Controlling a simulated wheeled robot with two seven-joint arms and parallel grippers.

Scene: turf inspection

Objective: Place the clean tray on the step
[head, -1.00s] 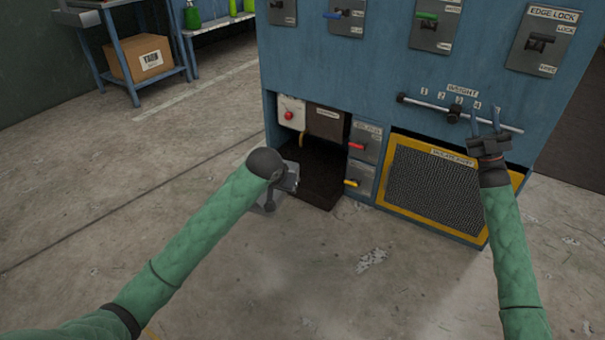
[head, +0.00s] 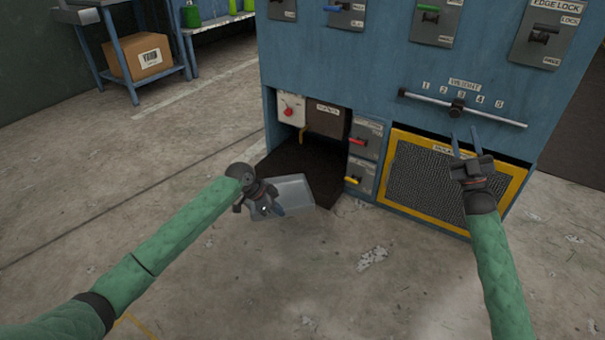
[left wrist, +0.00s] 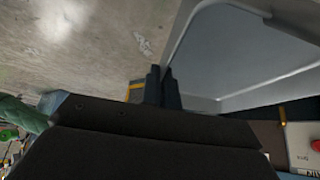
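A grey, shallow tray (head: 297,190) hangs tilted in front of the low dark opening of the blue machine. My left gripper (head: 275,208) is at the tray's near left side. In the left wrist view, its fingers (left wrist: 163,86) are close together at the rim of the tray (left wrist: 245,50), and they look shut on it. My right gripper (head: 466,143) is open and empty, in front of the yellow-framed mesh panel (head: 437,152). I cannot pick out a step for certain; the dark surface (head: 290,160) in the opening is partly hidden by the tray.
The blue machine (head: 390,70) carries a slider rod (head: 490,115) above the mesh, and red (head: 356,141) and yellow (head: 352,180) handles beside the opening. A bench with a cardboard box (head: 140,55) stands at the back left. The concrete floor in front is clear.

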